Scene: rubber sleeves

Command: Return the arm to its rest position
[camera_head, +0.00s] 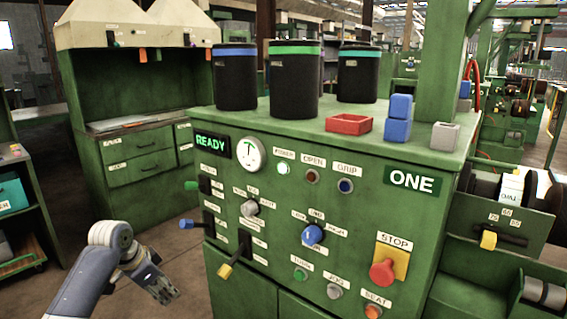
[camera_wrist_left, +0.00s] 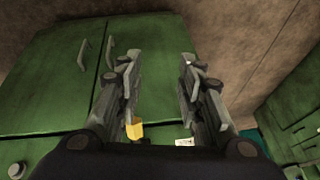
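My left arm (camera_head: 92,270) comes in from the lower left in the head view. Its gripper (camera_head: 172,292) hangs low in front of the green machine's (camera_head: 330,170) left side, apart from the panel. In the left wrist view the two fingers of the left gripper (camera_wrist_left: 158,75) stand well apart, with nothing between them. Beyond them are green cabinet doors (camera_wrist_left: 60,80) and brown floor. My right arm and gripper are not in view.
A yellow-handled lever (camera_head: 225,271) and a blue-handled lever (camera_head: 187,224) stick out near my left gripper.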

